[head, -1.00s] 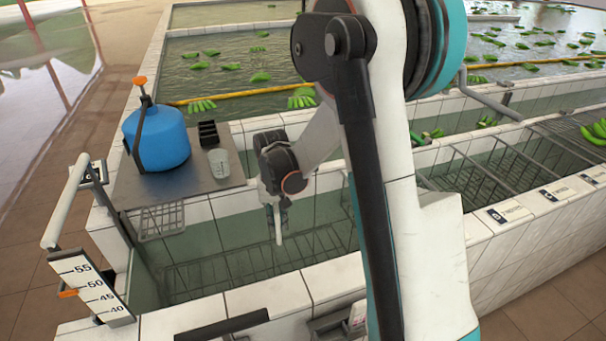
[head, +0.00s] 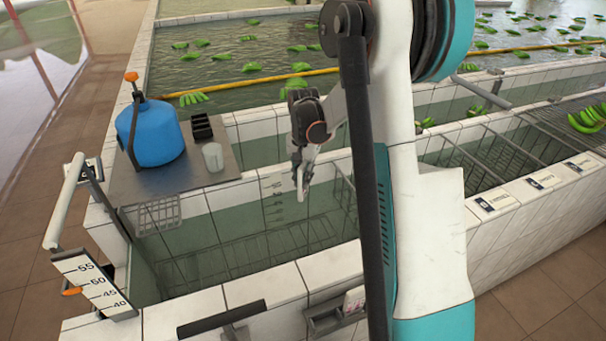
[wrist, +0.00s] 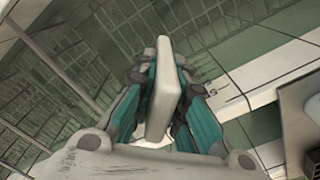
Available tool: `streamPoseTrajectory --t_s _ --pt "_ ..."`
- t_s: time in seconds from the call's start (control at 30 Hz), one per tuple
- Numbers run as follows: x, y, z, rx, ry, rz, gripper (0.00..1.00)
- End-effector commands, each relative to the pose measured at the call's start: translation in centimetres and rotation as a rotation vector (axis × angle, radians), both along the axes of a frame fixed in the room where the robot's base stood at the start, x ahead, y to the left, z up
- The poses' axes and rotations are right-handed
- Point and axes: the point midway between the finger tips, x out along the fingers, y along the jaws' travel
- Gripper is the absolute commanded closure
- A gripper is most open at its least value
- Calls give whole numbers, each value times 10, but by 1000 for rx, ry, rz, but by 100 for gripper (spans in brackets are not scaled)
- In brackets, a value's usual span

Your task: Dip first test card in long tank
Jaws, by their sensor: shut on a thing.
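The test card, a thin off-white slab (wrist: 163,95), stands on edge between the fingers in the wrist view. My gripper (wrist: 160,100) is shut on it, with teal finger pads on both sides. In the head view my gripper (head: 302,172) hangs over the long tank, and the card (head: 300,183) shows as a small pale strip below the fingers. The long tank (head: 245,292) has white tiled rims and greenish inner walls, with a wire rack low inside. The card looks above the rack; I cannot tell whether its lower edge touches liquid.
A metal shelf (head: 150,190) at the tank's left end carries a blue jug (head: 150,135), a black holder (head: 202,128) and a white cup (head: 213,157). A wire basket (head: 158,214) hangs there. A marked gauge board (head: 95,282) stands front left.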

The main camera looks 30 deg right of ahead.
Motion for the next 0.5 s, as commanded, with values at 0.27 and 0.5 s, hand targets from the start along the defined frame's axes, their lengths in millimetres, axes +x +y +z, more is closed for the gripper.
streamPoseTrajectory --t_s 0.27,0.5 --pt "0 0 -34 0 0 1 100" --pt "0 0 -60 0 0 1 100"
